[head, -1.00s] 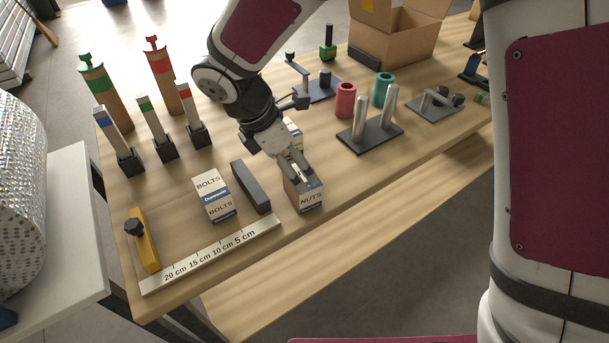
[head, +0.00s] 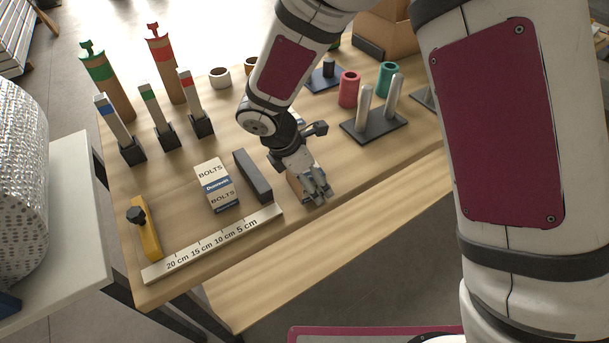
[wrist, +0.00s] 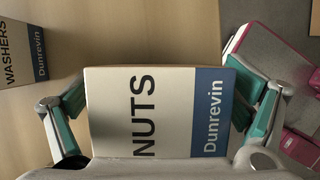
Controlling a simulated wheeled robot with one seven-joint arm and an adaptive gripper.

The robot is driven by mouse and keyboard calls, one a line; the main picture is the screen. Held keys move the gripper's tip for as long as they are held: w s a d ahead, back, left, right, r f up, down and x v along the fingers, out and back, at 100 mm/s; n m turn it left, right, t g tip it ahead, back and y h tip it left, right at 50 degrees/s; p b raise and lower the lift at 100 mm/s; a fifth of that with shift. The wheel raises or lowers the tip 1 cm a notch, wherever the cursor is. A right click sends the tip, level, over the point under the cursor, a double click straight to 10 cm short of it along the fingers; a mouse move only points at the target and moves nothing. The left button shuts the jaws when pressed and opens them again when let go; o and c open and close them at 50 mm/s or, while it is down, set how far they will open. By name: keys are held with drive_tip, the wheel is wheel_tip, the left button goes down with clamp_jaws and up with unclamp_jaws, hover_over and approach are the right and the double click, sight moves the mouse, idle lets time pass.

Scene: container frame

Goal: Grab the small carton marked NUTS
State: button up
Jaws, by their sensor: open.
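The small NUTS carton (wrist: 155,112), white and kraft with a blue Dunrevin band, fills the middle of the wrist view. My gripper (wrist: 160,115) is open, with one teal-padded finger on each side of the carton. A gap shows at the left finger; the right finger is close to the blue end, and I cannot tell if it touches. In the head view my gripper (head: 317,190) is over the carton near the table's front edge and hides most of it. Only a brown side of the carton (head: 294,187) shows there.
A BOLTS carton (head: 216,186) and a dark grey bar (head: 252,176) stand left of my gripper. A ruler strip (head: 212,245) lies along the front edge. A WASHERS carton (wrist: 24,52) is at upper left in the wrist view. A two-post stand (head: 374,124) is to the right.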

drive_tip(key=c, duration=1.4)
drive_tip(key=shift+r, duration=0.1)
